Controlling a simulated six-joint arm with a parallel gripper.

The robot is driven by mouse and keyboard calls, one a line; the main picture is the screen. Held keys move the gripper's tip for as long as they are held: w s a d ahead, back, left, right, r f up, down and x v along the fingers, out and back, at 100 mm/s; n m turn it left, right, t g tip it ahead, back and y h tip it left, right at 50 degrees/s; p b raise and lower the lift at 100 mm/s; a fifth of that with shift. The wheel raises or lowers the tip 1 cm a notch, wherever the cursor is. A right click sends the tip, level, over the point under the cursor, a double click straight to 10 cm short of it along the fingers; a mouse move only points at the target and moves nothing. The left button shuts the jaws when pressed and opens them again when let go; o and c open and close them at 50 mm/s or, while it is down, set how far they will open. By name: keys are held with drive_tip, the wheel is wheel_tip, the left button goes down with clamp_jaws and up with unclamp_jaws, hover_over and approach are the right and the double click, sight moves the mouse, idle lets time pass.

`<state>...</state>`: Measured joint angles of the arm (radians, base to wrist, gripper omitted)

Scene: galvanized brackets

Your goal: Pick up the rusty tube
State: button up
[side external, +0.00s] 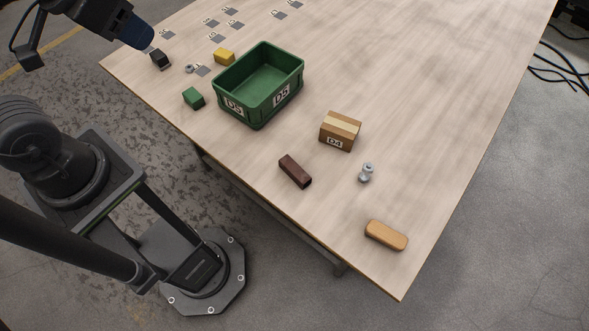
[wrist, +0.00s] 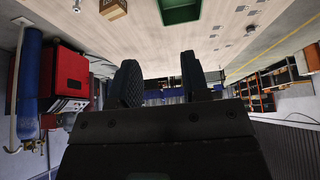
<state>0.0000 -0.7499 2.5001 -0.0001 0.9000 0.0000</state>
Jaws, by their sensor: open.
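The rusty tube (side external: 295,171) is a short, dark reddish-brown square tube. It lies on the wooden table near the front edge in the side external view, left of a grey metal fitting. It does not show in the wrist view. My gripper (wrist: 160,75) shows in the wrist view with its two dark fingers apart and nothing between them. It is away from the tube.
A green crate (side external: 228,107) and a cardboard box (side external: 336,137) stand behind the tube. A grey fitting (side external: 366,173) and a tan rounded block (side external: 386,235) lie to its right. Green (side external: 193,98), yellow (side external: 224,56) and black (side external: 159,59) blocks lie left. The right table side is clear.

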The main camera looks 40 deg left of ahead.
drive_tip(key=shift+o, duration=0.2)
drive_tip(key=o, duration=0.3)
drive_tip(key=m+g, duration=0.6)
drive_tip(key=m, duration=1.4)
hover_over(295, 169)
drive_tip(key=f, duration=3.3)
drive_tip(key=shift+a+f, duration=0.3)
drive_tip(key=shift+f, duration=0.1)
drive_tip(key=shift+d+f, duration=0.15)
drive_tip(key=shift+f, duration=1.3)
drive_tip(key=shift+d+f, duration=0.15)
drive_tip(key=shift+f, duration=1.3)
